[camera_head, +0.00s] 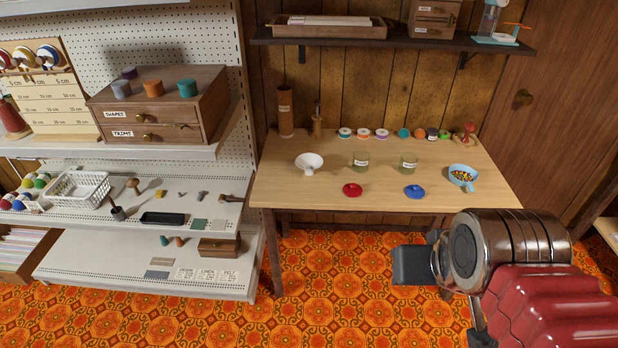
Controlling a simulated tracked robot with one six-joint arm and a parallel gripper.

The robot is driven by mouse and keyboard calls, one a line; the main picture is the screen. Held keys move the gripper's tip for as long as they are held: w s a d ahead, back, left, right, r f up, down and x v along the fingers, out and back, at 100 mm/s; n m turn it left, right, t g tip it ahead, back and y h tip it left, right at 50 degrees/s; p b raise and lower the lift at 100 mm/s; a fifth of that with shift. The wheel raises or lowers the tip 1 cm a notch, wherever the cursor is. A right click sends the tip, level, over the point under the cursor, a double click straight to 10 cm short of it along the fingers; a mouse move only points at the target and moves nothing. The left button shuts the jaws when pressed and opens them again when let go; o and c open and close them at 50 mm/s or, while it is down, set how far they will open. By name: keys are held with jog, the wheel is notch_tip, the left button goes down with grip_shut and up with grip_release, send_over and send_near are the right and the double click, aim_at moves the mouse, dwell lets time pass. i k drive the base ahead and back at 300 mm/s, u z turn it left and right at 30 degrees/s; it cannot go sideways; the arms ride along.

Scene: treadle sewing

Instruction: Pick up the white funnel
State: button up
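The white funnel (309,162) sits on the wooden table (285,196), toward its left side. It appears as a shallow white cone with its wide mouth up and a short narrow part below. My arm reaches in from the lower right, and the dark block at its end looks like my gripper (412,265). It is in front of the table and lower right of the funnel in the picture, well apart from it. The fingers cannot be made out, so I cannot tell whether it is open or shut.
Two glass jars (361,160), a red lid (352,190), a blue lid (414,191) and a blue scoop (462,176) stand right of the funnel. Several spools (363,134) line the table's back. A shelf (390,41) hangs above. Shelving (150,225) stands left.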

aim_at(308, 161)
jog(key=k, duration=0.85)
jog(key=u, duration=0.15)
jog(key=i, duration=0.6)
jog(key=u, duration=0.45)
jog(key=i, duration=0.75)
jog(key=u, duration=0.45)
jog(key=i, duration=0.7)
jog(key=u, duration=0.1)
